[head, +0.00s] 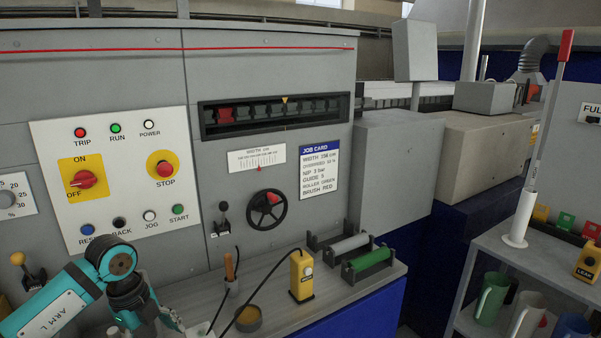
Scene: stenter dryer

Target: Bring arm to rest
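My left arm (62,305), teal and dark grey with a label, comes in from the lower left and bends at a round teal joint. Its dark wrist and gripper (168,320) point down to the right at the bottom edge, over the left part of the grey shelf (280,318). The fingers are small and partly cut off, so I cannot tell whether they are open or shut. I see nothing clearly held. My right gripper is not in view.
A control panel (97,142) is behind the arm. A yellow device (301,275), a round brown tin (248,319), a wooden-handled tool (229,266) and a green roller (369,258) stand on the shelf. A handwheel (281,215) is above. A cart (540,262) with mugs is right.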

